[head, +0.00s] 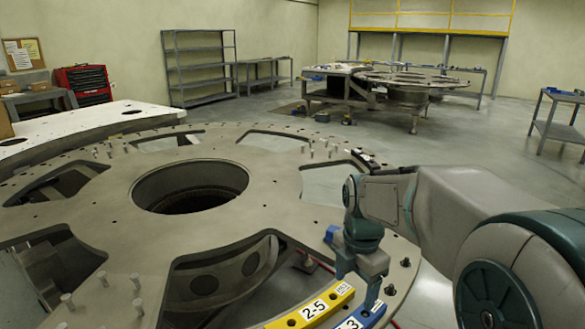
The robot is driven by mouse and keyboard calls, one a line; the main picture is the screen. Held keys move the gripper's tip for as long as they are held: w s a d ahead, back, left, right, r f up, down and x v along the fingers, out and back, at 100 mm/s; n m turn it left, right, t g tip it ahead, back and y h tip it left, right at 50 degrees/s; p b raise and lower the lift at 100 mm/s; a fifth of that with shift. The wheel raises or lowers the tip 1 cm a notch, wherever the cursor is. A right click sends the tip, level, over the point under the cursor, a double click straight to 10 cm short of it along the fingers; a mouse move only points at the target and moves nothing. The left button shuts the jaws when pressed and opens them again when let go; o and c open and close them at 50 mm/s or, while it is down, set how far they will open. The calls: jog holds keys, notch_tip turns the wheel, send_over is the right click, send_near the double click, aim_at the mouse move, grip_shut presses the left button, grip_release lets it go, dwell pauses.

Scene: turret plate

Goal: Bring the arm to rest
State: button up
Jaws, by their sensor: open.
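My arm reaches in from the right over the large grey turret plate (115,215). My gripper (357,284) points down over the plate's near right rim. Its two fingers are spread apart, and I see nothing held between them. Directly below is a blue curved piece (350,323) with a white label ending in 3, cut off by the lower picture edge. Beside it on the left lies a yellow curved piece (296,318) labelled 2-5. Whether a fingertip touches the blue piece is not clear.
The plate has a large round centre hole (190,187), several cutouts and several upright pins (68,300). A white-topped table (90,124) stands behind left. Shelving (200,68), a red tool chest (84,84) and another round work table (412,84) are farther back. Open floor lies at right.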

jog(key=s+m+t, duration=0.1)
jog(key=s+m, duration=0.5)
jog(key=m, duration=0.5)
jog(key=s+f+m+t, duration=0.1)
jog(key=s+m, duration=0.6)
jog(key=m, duration=0.5)
jog(key=shift+s+m+t, duration=0.15)
jog(key=shift+m+t, duration=0.15)
jog(key=shift+t, duration=0.1)
